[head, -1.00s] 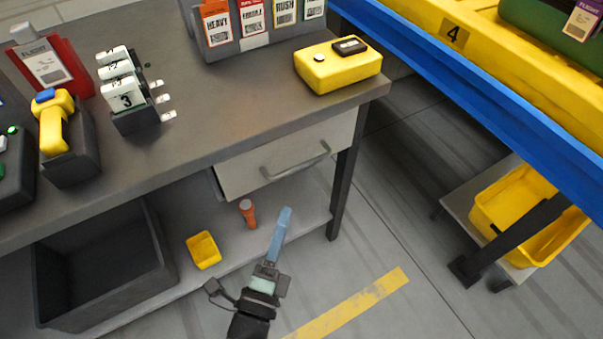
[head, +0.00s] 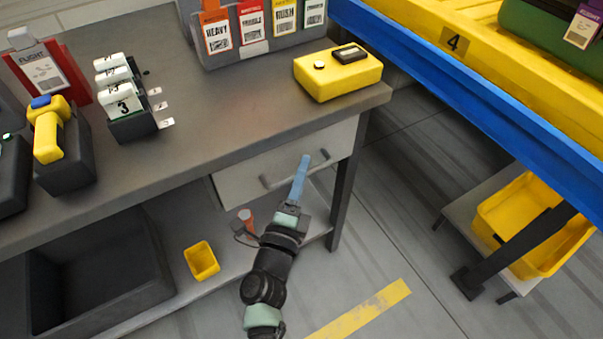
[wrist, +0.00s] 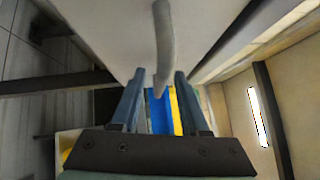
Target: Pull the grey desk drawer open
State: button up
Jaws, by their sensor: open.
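The desk drawer (head: 236,188) has a pale grey front under the desktop, with a grey bar handle (head: 325,154) across it. It looks shut in the head view. My gripper (head: 304,164) is at the drawer front, its blue fingers overlapping the middle of the handle. In the wrist view, my gripper (wrist: 160,80) is open with its two fingers apart. The handle (wrist: 164,35) runs down between the fingertips against the pale drawer front (wrist: 110,30). I see no finger clearly pressing on the bar. The fingers hide part of the handle in the head view.
The dark desktop (head: 215,110) holds a yellow box (head: 335,76) above the drawer. Below, the shelf holds a yellow cup (head: 202,260), a dark bin (head: 100,270) and an orange object (head: 246,217) partly behind my arm. The blue-edged conveyor (head: 470,95) stands to the right.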

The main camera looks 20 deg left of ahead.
grip_shut()
dwell(1.4)
